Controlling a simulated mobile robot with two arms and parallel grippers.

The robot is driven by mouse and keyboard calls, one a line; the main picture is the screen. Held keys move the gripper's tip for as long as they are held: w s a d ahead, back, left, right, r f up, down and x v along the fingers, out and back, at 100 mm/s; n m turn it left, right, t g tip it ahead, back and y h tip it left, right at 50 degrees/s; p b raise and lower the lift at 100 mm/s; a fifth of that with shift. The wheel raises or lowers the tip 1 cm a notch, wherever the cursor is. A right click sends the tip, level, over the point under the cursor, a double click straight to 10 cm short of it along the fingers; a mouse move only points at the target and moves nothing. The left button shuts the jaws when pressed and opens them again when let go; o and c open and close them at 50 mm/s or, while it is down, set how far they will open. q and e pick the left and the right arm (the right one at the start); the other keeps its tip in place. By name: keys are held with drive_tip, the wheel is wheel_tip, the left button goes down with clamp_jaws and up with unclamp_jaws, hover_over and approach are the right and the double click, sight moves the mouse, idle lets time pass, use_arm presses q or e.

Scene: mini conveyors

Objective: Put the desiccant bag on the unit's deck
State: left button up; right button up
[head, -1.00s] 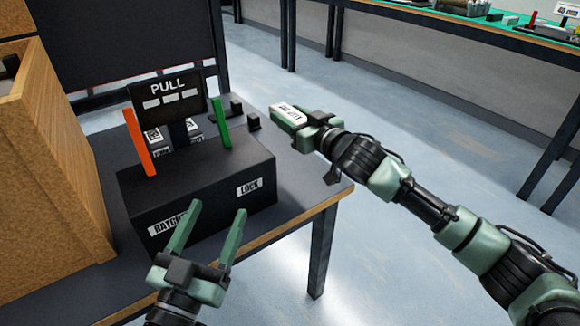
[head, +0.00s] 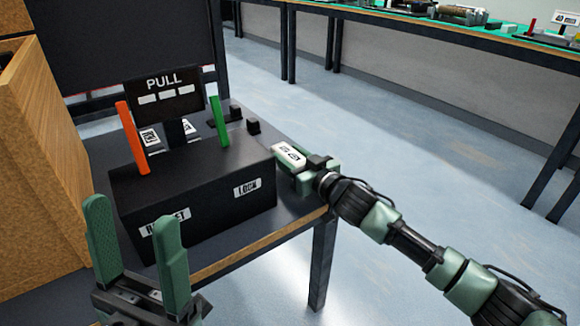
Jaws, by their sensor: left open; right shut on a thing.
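The desiccant bag (head: 288,153) is a small white packet with dark print. My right gripper (head: 296,163) is shut on it and holds it just right of the unit, above the table's right edge. The unit (head: 190,190) is a black box with a PULL sign (head: 166,88), an orange-red lever (head: 132,138), a green lever (head: 219,121) and labels on its front. Its dark top, the deck (head: 225,155), is bare on the right. My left gripper (head: 136,222) is open and empty in front of the unit's left front corner and hides part of a label.
White labelled packets (head: 150,138) lie behind the sign post. Small black blocks (head: 235,113) stand behind the unit. A wooden box (head: 50,160) is close on the left. The dark table (head: 270,235) ends to the right of the unit, with open floor (head: 400,130) beyond.

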drive_tip(key=shift+f, duration=1.15)
drive_tip(key=shift+f, duration=0.15)
drive_tip(key=o, duration=1.4)
drive_tip(key=shift+o, duration=0.2)
drive_tip(key=shift+f, duration=0.1)
